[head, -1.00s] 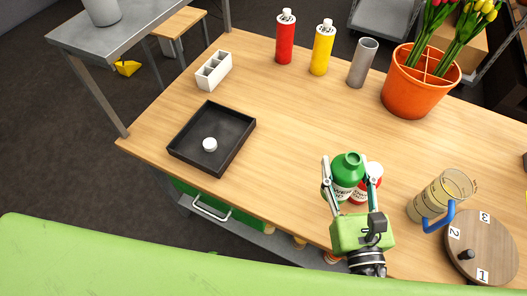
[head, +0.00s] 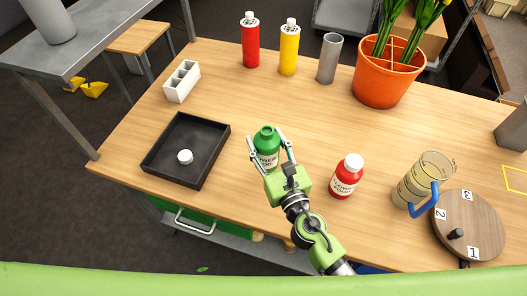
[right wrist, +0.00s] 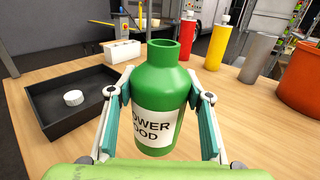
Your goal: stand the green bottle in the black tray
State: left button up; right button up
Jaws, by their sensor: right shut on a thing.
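The green bottle (head: 266,142), with a white label, is upright between the fingers of my right gripper (head: 268,150), which is shut on it. In the right wrist view the bottle (right wrist: 162,95) fills the middle, its open neck up, with a finger on each side. I cannot tell whether its base clears the table. The black tray (head: 152,162) lies to the left of the bottle, a short gap away, and also shows in the right wrist view (right wrist: 40,135). A white round cap (head: 185,157) lies in the tray. My left gripper is not in view.
A small red-bodied bottle (head: 346,177), a measuring jug (head: 420,180) and a numbered round board (head: 470,222) are to the right. A white divided holder (head: 181,82), red and yellow bottles, a grey cylinder (head: 329,58) and an orange pot (head: 385,75) stand behind. Table between bottle and tray is clear.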

jog(key=shift+w+a+f, duration=0.2)
jog(key=shift+w+f, duration=0.3)
jog(key=shift+f, duration=0.15)
jog(key=f+b, duration=0.3)
jog(key=shift+w+a+f, duration=0.15)
jog(key=shift+w+f, duration=0.05)
jog(key=shift+w, duration=0.05)
jog(key=shift+f, duration=0.2)
jog(key=shift+r, duration=0.1)
jog(key=shift+f+b, duration=0.25)
jog(key=shift+b, duration=0.1)
jog(key=o, duration=1.2)
